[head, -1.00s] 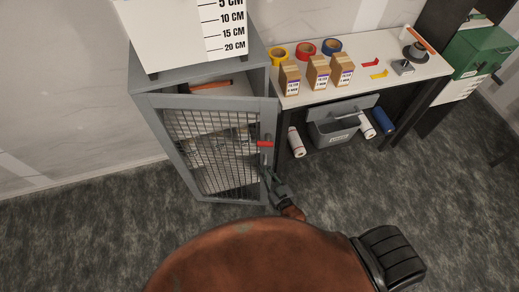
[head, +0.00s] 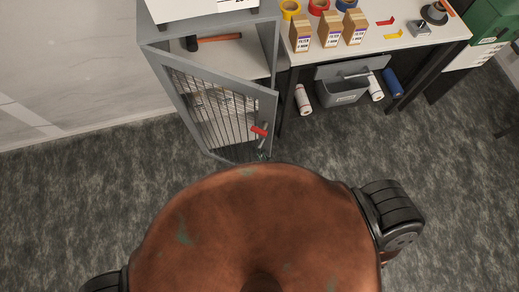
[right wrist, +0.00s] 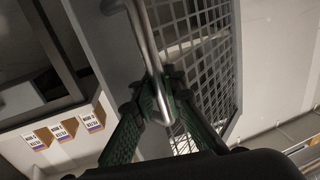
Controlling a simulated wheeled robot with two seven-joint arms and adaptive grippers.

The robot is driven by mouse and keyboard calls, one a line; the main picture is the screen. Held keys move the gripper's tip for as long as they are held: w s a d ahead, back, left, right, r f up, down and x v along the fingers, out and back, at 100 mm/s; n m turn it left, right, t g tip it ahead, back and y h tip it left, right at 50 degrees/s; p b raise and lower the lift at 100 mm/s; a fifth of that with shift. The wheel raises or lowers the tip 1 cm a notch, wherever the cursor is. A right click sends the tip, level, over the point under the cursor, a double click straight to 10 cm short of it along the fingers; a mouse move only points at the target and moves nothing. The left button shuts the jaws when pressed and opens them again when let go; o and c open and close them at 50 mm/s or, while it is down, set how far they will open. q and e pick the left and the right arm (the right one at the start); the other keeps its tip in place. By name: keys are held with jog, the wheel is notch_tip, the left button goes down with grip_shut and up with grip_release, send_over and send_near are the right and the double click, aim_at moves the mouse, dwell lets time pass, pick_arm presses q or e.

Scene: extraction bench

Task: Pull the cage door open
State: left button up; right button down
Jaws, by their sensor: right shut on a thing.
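The cage door (head: 213,112) is a grey frame with wire mesh on the front of a grey cabinet (head: 160,36). It stands partly open, swung out from the cabinet, with its free edge on the right. In the right wrist view, my right gripper (right wrist: 161,97) is shut on the metal bar handle (right wrist: 147,42) of the door, with green fingers on either side. In the head view, only a little of the right gripper (head: 263,152) shows below the red piece; my own body hides the rest. My left gripper is not in view.
A hammer (head: 218,38) lies inside the cabinet's upper part. To the right, a white bench (head: 402,46) carries small boxes (head: 329,30) and tape rolls. A grey bin (head: 341,91) and paper rolls are below it. Open carpet lies left of the door.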

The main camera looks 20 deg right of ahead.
jog(key=c, duration=2.1)
grip_release()
jog(key=shift+s+d, duration=0.2)
jog(key=shift+d, duration=0.1)
jog(key=shift+o, duration=0.6)
jog(key=shift+w+a, duration=0.15)
jog(key=shift+a, duration=0.05)
